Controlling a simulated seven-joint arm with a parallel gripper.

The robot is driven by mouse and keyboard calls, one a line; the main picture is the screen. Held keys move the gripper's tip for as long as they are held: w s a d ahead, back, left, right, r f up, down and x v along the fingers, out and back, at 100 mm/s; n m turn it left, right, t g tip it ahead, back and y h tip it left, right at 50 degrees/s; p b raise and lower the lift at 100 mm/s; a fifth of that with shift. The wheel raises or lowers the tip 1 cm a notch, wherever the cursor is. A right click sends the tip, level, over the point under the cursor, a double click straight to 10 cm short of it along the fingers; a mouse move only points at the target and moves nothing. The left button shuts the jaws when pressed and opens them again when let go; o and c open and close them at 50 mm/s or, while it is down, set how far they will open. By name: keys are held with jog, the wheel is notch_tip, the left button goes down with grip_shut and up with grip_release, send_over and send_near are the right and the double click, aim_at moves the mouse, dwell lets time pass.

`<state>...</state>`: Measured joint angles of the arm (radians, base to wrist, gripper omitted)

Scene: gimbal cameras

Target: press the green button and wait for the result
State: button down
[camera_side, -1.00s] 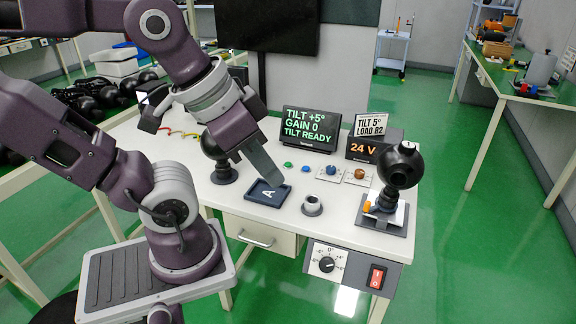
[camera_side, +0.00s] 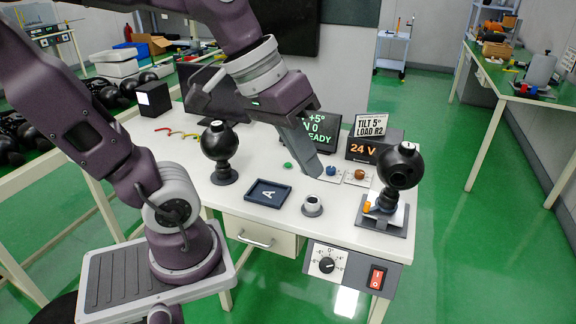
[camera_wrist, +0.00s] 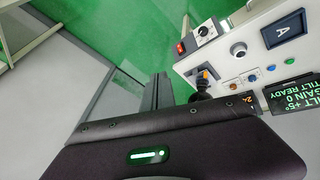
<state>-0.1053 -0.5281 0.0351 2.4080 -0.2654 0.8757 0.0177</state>
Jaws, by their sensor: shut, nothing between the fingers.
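The small green button (camera_side: 288,165) is on the white bench, left of my gripper in the side view. In the wrist view the green button (camera_wrist: 289,61) is near the right edge, beside a blue button (camera_wrist: 271,68). My gripper (camera_side: 316,174) is shut and empty, pointing down to the right of the green button and apart from it in the picture; its height above the bench is unclear. It hides the blue button in the side view. The display (camera_side: 329,133), partly covered by my gripper, reads tilt +5°, gain 0, tilt ready in the wrist view.
A black ball (camera_side: 218,141) stands at left; another (camera_side: 402,166) is on a stand at right. Between them are an A tray (camera_side: 252,194) and a round socket (camera_side: 312,207). A sign (camera_side: 371,125) says TILT 5° LOAD R2. A dial (camera_side: 326,265) and red switch (camera_side: 376,278) are at front.

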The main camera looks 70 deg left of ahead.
jog(key=w+a+n+h, duration=0.1)
jog(key=w+a+n, duration=0.15)
jog(key=w, duration=0.25)
jog(key=w+a+n+t+h, duration=0.1)
jog(key=w+a+n, duration=0.15)
jog(key=w, duration=0.35)
jog(key=w+a+n+h, duration=0.1)
jog(key=w+n, duration=0.2)
jog(key=w, duration=0.2)
jog(key=w+a+f+n+t+y, duration=0.1)
jog(key=w+a+f+n, duration=0.2)
jog(key=a, duration=0.4)
jog(key=w+a+n+t, duration=0.2)
jog(key=w+a+n, duration=0.2)
jog(key=w+a, duration=0.2)
jog(key=n+y, duration=0.7)
jog(key=n, duration=0.6)
send_over(286, 165)
notch_tip(286, 165, down, 22)
jog(key=shift+s, duration=0.1)
jog(key=shift+f, duration=4.4)
